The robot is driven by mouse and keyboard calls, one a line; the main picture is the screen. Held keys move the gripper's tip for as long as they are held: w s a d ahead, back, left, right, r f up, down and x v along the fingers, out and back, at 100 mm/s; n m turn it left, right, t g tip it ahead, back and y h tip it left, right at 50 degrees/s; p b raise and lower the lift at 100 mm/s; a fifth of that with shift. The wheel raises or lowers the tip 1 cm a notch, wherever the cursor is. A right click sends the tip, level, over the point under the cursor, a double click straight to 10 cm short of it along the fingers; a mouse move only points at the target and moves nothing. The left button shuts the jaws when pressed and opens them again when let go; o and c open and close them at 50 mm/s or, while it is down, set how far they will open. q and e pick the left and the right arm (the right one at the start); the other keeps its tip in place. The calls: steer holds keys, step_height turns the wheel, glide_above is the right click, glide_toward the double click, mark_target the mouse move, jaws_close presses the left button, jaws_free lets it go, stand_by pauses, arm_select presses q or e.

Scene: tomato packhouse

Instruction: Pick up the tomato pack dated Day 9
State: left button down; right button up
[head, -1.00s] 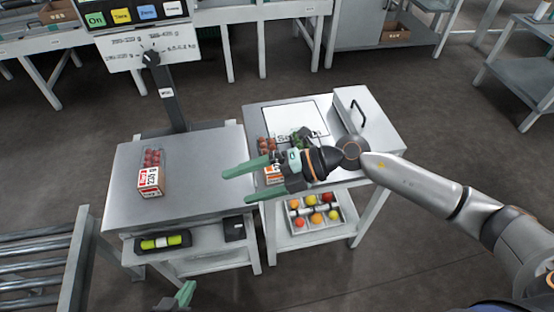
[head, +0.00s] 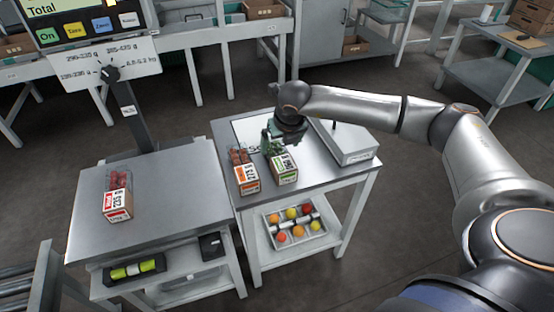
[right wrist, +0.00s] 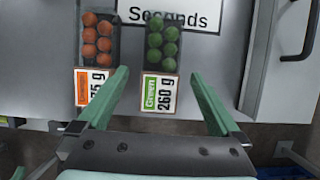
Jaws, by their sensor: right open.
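A pack of green tomatoes (head: 285,169) stands on the right-hand table, its label reading "Green 260 g" in the right wrist view (right wrist: 160,95). A pack of orange-red tomatoes (head: 247,180) stands just left of it and also shows in the right wrist view (right wrist: 96,50). A red-labelled pack (head: 118,203) lies on the scale plate to the left. I cannot read a date on any pack. My right gripper (right wrist: 160,73) is open and empty above the table, its fingers on either side of the green pack in the picture. My left gripper is out of view.
A grey box with a handle (head: 345,143) stands right of the packs. A white "Seconds" sign (right wrist: 175,12) lies behind them. A tray of loose tomatoes (head: 293,226) sits on the shelf below. The scale's post (head: 133,118) rises behind its plate (head: 165,185).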

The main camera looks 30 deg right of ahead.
mark_target(278, 152)
steer(key=x, duration=0.6)
steer(key=shift+d+f+b, duration=0.15)
steer(key=shift+f+b, duration=0.05)
steer(key=shift+b, duration=0.1)
steer(key=shift+c, duration=0.2)
steer(key=c, duration=1.5)
steer(key=shift+r, duration=0.1)
steer(key=shift+c, duration=0.2)
steer(key=shift+r, duration=0.1)
